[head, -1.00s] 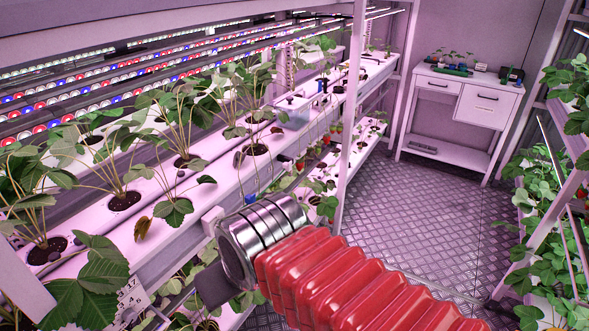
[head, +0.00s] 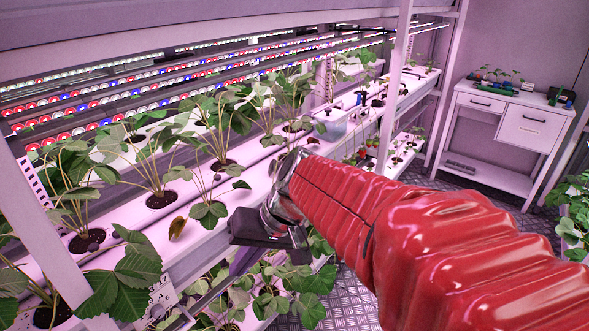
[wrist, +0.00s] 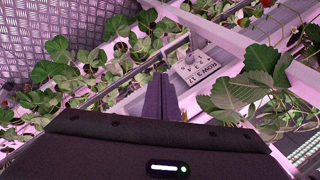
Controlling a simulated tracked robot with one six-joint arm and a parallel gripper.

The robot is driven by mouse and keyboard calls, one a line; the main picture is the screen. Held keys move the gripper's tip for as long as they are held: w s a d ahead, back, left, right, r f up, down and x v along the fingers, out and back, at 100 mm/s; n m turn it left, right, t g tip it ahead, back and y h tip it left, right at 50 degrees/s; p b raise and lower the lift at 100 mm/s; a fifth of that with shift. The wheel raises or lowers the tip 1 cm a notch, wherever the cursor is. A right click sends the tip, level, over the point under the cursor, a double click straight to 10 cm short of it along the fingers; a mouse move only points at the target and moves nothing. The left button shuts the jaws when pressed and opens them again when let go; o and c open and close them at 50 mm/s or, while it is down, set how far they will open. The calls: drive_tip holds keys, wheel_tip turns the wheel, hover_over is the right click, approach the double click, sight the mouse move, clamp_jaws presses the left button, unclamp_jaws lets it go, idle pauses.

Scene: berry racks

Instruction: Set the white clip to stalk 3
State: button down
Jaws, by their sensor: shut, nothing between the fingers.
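My gripper (head: 262,228) is at the end of the red-sleeved arm, in front of the near edge of the upper white planting channel (head: 250,185). In the wrist view its dark fingers (wrist: 160,98) are together and empty. Strawberry plants stand in round holes along the channel, among them one at middle left (head: 160,198) and one farther along (head: 222,164). I cannot tell which is stalk 3. I cannot make out a white clip in either view. A white row sign (wrist: 200,68) with dark lettering lies just beyond the fingers in the wrist view.
A lower row of leafy plants (head: 262,290) grows below the gripper. A white post (head: 395,90) rises behind the arm.

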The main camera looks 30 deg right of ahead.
drive_tip(key=w+d+f+m+t+y, duration=0.15)
drive_tip(key=w+d+m+t, duration=0.25)
drive_tip(key=w+d, duration=0.55)
drive_tip(key=w+d+f+m+t+y, duration=0.1)
drive_tip(key=w+d+m+t+y, duration=0.15)
drive_tip(key=w+d, duration=0.7)
drive_tip(key=d+f+m+t+h, duration=0.2)
drive_tip(key=d+f+h, duration=0.1)
drive_tip(key=d, duration=0.7)
drive_tip(key=s+d+f+m+t+h, duration=0.1)
drive_tip(key=d+f+m+t+h, duration=0.1)
drive_tip(key=d, duration=0.8)
drive_tip(key=d+f+m+t+h, duration=0.3)
drive_tip(key=d+m, duration=0.1)
drive_tip(key=d, duration=0.5)
drive_tip(key=shift+s+d+f+t+h, duration=0.3)
drive_tip(key=shift+s+d+t, duration=0.05)
drive_tip(key=shift+s+d, duration=0.05)
drive_tip(key=shift+m, duration=0.25)
drive_tip(key=w+a, duration=0.4)
drive_tip(key=w, duration=0.4)
drive_tip(key=shift+w, duration=0.35)
